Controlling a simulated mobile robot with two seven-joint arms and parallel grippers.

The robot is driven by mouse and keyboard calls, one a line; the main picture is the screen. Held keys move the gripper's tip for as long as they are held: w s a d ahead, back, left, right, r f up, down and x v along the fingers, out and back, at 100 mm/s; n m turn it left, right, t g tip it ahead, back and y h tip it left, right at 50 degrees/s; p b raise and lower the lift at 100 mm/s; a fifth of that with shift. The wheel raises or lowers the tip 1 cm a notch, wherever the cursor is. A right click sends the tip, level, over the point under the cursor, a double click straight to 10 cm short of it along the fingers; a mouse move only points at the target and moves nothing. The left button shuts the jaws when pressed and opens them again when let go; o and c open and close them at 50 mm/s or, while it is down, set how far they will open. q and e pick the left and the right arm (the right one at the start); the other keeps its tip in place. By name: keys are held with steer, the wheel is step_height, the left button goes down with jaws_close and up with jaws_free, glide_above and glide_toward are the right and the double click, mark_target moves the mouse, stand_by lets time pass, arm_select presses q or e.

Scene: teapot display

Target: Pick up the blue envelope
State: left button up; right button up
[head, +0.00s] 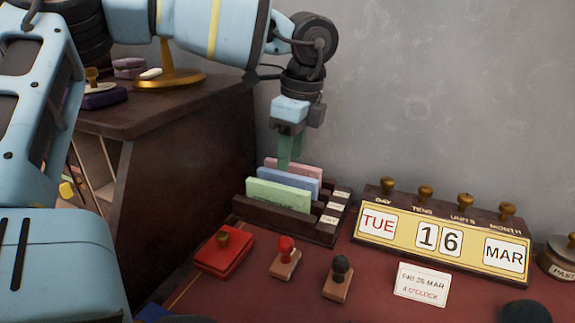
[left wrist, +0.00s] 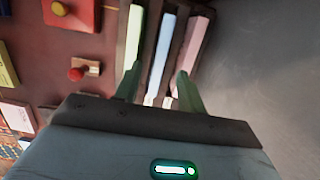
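The blue envelope (head: 288,179) stands upright in the middle slot of a dark wooden rack (head: 300,231), between a green envelope (head: 278,196) in front and a pink envelope (head: 300,168) behind. My left gripper (head: 289,160) points down just above the rack. In the left wrist view, its two fingers (left wrist: 158,80) are apart, with the end of the blue envelope (left wrist: 161,60) lying between them in the picture. The gripper appears empty, and I cannot tell whether the fingertips reach below the envelope's top edge. My right gripper is not in view.
A calendar block (head: 440,240) stands right of the rack. A red pad (head: 224,253), two stamps (head: 286,260) (head: 338,280) and a card (head: 422,285) lie in front. A dark cabinet (head: 180,160) stands left and a grey wall behind.

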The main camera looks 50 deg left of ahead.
mark_target(287, 174)
arm_select(q)
steer(key=f, duration=0.4)
steer(key=shift+s+a+f+b, duration=0.1)
steer(key=shift+a+b, duration=0.15)
steer(key=shift+b, duration=0.1)
jaws_close()
